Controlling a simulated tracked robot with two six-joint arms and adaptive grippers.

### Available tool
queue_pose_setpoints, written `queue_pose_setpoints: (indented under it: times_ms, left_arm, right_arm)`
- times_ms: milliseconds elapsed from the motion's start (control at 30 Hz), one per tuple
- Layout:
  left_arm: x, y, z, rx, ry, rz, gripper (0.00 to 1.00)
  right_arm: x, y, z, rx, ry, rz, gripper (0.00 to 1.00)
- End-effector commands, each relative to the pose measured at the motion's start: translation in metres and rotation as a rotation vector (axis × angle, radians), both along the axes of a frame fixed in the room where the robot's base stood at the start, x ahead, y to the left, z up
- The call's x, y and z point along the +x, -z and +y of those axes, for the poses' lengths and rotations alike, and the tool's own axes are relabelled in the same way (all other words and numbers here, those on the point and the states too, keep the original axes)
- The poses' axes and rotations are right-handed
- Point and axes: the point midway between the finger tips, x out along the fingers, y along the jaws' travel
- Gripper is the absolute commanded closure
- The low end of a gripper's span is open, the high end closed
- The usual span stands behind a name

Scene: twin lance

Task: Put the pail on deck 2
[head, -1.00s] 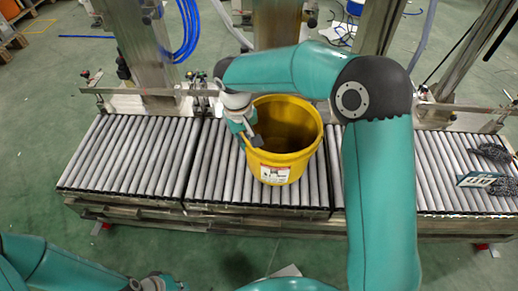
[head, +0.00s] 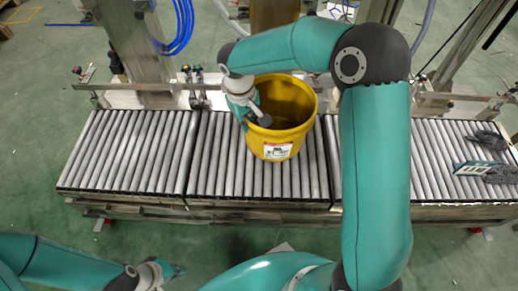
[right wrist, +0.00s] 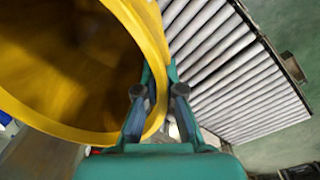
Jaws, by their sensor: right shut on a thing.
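The yellow pail (head: 297,135) with a white label is upright over the middle roller section (head: 215,175), its mouth facing up. I cannot tell whether its base touches the rollers. My right gripper (head: 262,120) is shut on the left part of its rim. In the right wrist view the fingers (right wrist: 153,100) pinch the pail's wall (right wrist: 115,135), one on each side. My left gripper (head: 172,270) is low at the left, in front of the conveyor and apart from the pail; its fingers are too small to judge. No deck number is readable.
The left roller section (head: 118,150) is clear. A metal rail (head: 150,87) and posts run behind the conveyor.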

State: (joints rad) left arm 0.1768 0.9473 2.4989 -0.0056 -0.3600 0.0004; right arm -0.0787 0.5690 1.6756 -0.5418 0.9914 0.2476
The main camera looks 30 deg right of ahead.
Motion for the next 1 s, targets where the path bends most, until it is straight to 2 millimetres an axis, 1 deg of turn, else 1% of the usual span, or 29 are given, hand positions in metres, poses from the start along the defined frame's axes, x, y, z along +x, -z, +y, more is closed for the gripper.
queue_pose_setpoints:
  times_ms: [33,167,200,267,300,367,400,500,600,700,800,900,1000]
  left_arm:
    - [0.0,-0.028,0.0,0.0,0.0,-0.001,1.0]
    - [0.001,-0.073,0.0,0.0,0.0,-0.001,1.0]
    - [0.001,-0.087,0.0,0.0,0.0,-0.001,1.0]
    - [0.001,-0.108,0.0,0.0,-0.001,-0.002,1.0]
    - [0.001,-0.121,0.0,0.0,0.0,-0.001,1.0]
    - [0.001,-0.142,0.0,0.0,0.0,-0.001,1.0]
    - [0.001,-0.155,0.0,0.0,0.0,-0.001,1.0]
    - [0.001,-0.188,0.0,0.0,0.0,-0.001,1.0]
    - [0.001,-0.218,0.0,0.0,0.0,-0.001,1.0]
    - [0.001,-0.24,0.0,0.0,0.0,-0.001,1.0]
    - [0.001,-0.255,0.0,0.0,0.0,-0.001,1.0]
    - [0.001,-0.263,0.0,0.0,0.0,-0.001,1.0]
    - [0.001,-0.261,0.0,0.0,0.0,-0.001,1.0]
  right_arm:
    - [-0.002,-0.018,-0.012,0.0,-0.055,0.003,1.0]
    - [-0.01,-0.033,-0.041,0.001,-0.264,0.005,1.0]
    - [-0.014,-0.038,-0.05,0.002,-0.336,0.005,1.0]
    - [-0.021,-0.045,-0.062,0.002,-0.451,0.004,1.0]
    - [-0.026,-0.049,-0.069,0.002,-0.527,0.004,1.0]
    - [-0.034,-0.056,-0.079,0.003,-0.644,0.003,1.0]
    - [-0.04,-0.06,-0.085,0.005,-0.721,0.003,1.0]
    - [-0.057,-0.073,-0.095,0.006,-0.919,0.002,1.0]
    - [-0.074,-0.085,-0.101,0.006,-1.105,0.002,1.0]
    - [-0.09,-0.094,-0.102,0.007,-1.263,0.0,1.0]
    - [-0.102,-0.1,-0.101,0.005,-1.38,-0.002,1.0]
    - [-0.11,-0.102,-0.1,0.004,-1.455,-0.002,1.0]
    - [-0.114,-0.096,-0.099,0.004,-1.491,-0.001,1.0]
